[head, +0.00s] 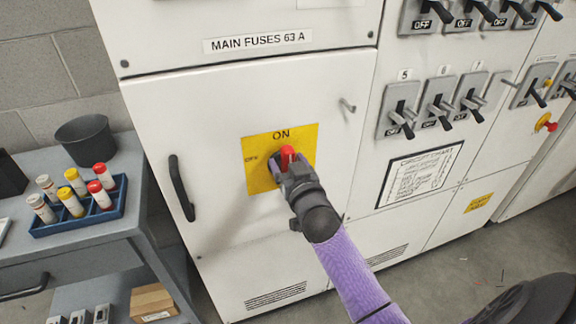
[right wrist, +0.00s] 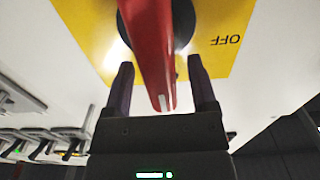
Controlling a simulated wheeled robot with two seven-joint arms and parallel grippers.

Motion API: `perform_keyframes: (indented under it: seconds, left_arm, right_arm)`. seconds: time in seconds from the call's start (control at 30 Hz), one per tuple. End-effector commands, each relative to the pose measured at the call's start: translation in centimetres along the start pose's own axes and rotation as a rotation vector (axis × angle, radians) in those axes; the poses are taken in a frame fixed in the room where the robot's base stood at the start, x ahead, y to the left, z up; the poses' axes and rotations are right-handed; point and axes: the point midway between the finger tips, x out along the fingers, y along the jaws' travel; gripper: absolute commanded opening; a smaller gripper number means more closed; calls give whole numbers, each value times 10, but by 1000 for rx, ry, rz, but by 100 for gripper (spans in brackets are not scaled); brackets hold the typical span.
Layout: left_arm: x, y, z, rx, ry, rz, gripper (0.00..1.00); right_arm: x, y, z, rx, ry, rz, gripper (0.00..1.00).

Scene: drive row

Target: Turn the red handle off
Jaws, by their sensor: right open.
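The red handle (head: 287,155) sits on a yellow plate (head: 309,136) marked ON at the top and OFF at the left, on a white cabinet door. The handle appears to point up toward ON. My right gripper (head: 284,170) is at the handle and hides its lower part and hub. In the right wrist view the red handle (right wrist: 152,55) reaches between the two open dark fingers of the gripper (right wrist: 159,90), with gaps on both sides. The OFF mark shows upside down there, on the yellow plate (right wrist: 222,60). My left gripper is not in view.
The cabinet door has a black pull handle (head: 181,188) and a small metal knob (head: 347,105). Several grey switches (head: 400,110) line the panels at right. A grey cart (head: 80,245) with a blue rack (head: 78,216) of fuses and a dark pot (head: 86,140) stands at left.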

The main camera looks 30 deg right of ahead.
Motion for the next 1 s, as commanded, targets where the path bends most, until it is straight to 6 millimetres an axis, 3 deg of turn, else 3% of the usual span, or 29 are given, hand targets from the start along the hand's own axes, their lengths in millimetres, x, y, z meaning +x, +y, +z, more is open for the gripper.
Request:
perform_keyframes:
  seconds: [0.17, 0.2, 0.53, 1.0]
  left_arm:
    - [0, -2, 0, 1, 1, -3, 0]
    - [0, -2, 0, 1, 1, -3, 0]
    - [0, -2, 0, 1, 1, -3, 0]
    - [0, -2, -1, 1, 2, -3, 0]
  right_arm:
    - [0, 0, 0, 0, 0, 0, 74]
    - [0, 0, 0, 0, 0, 0, 69]
    - [0, 0, 0, 0, -1, -1, 0]
    - [0, 0, 0, 0, -1, -1, 0]
